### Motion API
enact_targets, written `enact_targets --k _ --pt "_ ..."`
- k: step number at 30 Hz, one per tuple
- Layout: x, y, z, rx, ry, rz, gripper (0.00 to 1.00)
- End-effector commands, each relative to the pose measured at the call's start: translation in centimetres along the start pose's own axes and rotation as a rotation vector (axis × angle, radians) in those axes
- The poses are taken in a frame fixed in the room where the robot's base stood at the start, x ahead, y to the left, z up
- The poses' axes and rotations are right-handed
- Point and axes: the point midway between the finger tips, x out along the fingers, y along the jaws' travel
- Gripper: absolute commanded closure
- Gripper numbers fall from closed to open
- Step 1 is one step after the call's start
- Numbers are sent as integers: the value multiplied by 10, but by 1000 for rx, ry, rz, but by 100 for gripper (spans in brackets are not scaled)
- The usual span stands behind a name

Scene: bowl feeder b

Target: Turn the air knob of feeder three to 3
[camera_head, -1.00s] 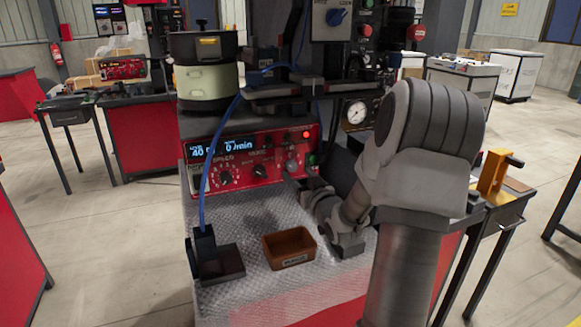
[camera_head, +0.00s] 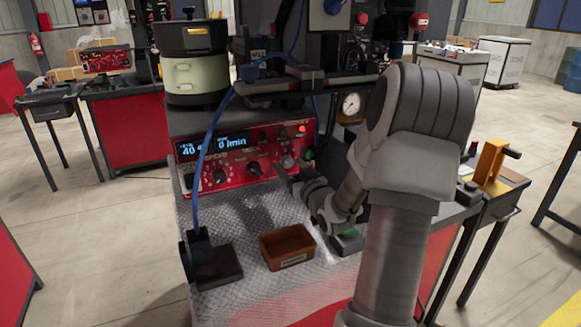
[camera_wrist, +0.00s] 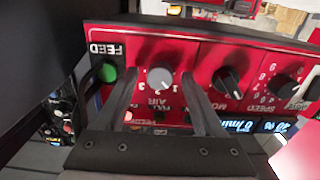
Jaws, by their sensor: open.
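The red feeder control panel (camera_head: 232,173) stands at the back of the worktop, its display showing 40 and 0/min. Its grey air knob (camera_wrist: 160,79) has an AIR label and a numbered scale, upside down in the wrist view. The exact pointer setting is too small to read. My gripper (camera_wrist: 160,82) is open, with one finger on each side of the air knob; I cannot tell whether they touch it. In the head view my gripper (camera_head: 284,176) is at the panel's lower right, by the knob.
A black knob (camera_wrist: 231,81) sits beside the air knob, with a speed knob (camera_wrist: 284,89) beyond. A green button (camera_wrist: 108,73) is on the other side. A brown bin (camera_head: 287,247) stands on the worktop in front. A blue hose (camera_head: 204,145) hangs across the panel's left.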

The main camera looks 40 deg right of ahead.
Motion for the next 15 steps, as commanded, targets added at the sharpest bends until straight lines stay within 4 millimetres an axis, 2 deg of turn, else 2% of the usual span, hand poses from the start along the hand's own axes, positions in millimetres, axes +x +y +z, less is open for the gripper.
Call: enact_targets --k 1,12,15 --pt "0 0 0 0 0 0 35" --pt "0 0 0 0 0 0 100" --pt "0 0 0 0 0 0 100"
